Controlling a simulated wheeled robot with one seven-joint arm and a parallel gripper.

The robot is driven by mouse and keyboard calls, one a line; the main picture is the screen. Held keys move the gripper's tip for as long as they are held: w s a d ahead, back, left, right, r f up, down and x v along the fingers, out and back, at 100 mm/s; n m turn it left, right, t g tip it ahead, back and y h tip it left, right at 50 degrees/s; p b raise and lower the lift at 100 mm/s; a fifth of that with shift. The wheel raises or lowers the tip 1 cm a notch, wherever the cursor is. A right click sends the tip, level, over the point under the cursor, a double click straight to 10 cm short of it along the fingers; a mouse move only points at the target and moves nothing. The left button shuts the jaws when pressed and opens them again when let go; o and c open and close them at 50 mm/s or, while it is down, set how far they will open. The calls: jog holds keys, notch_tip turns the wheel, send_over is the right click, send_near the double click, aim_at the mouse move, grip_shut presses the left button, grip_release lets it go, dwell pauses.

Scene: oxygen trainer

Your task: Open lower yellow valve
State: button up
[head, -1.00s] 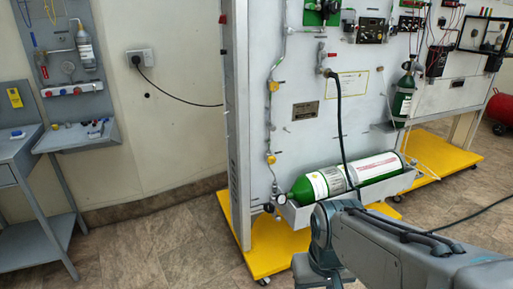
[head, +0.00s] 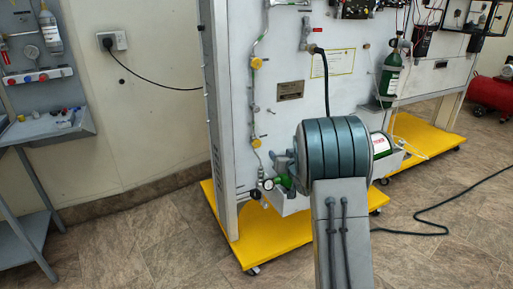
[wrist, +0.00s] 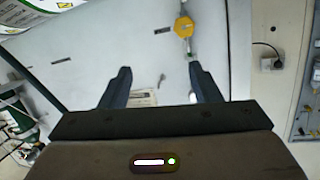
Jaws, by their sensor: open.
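The lower yellow valve (head: 254,141) sits on the thin vertical pipe at the left of the grey panel. A yellow valve, apparently this one, shows near the top of the wrist view (wrist: 184,27), with green just below it. My gripper (wrist: 159,68) is open and empty, its two dark fingers spread in front of the panel. The valve appears beyond the fingertips, nearer the right finger and not between them. In the head view my arm's thick wrist hides most of the gripper. An upper yellow valve (head: 257,63) is higher on the same pipe.
A green cylinder (head: 381,144) lies in a tray low on the panel, partly behind my arm. A pressure gauge (head: 268,184) is near the pipe's bottom. The yellow wheeled base (head: 250,243) juts onto the floor. A grey bench (head: 45,128) stands left, with open floor between.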

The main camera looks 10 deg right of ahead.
aim_at(258, 143)
jog(key=w+a+f+y+b, duration=0.1)
jog(key=w+a, duration=0.1)
jog(key=w, duration=0.3)
jog(key=w+a+f+n+t+y+b, duration=0.1)
jog(key=w+a, duration=0.1)
jog(key=w, duration=0.3)
jog(key=w+a+f+y+b, duration=0.1)
jog(key=w+a+y, duration=0.1)
jog(key=w, duration=0.4)
jog(key=shift+a+f+n, duration=0.2)
jog(key=shift+a+n, duration=0.05)
jog(key=shift+n, duration=0.05)
jog(key=c, duration=1)
